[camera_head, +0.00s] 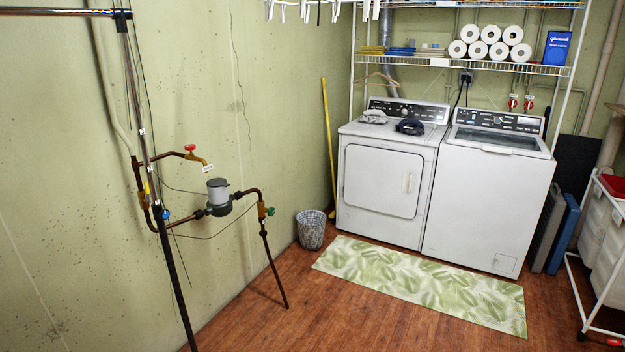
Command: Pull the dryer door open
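The white dryer (350,215) stands against the back wall, left of a similar white machine. Its front door (376,180) is a rounded panel that looks closed, flush with the front. A small upright handle (407,182) is near the door's right edge. Neither of my grippers is in the camera_head view, so their state and place do not show.
A top-loading washer (478,205) stands right of the dryer. A leaf-patterned mat (425,283) lies before both. A wire basket (311,229) and a yellow pole (328,140) are left. Pipes with a meter (218,194) project at left. A white cart (600,240) stands right. Wooden floor before the mat is clear.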

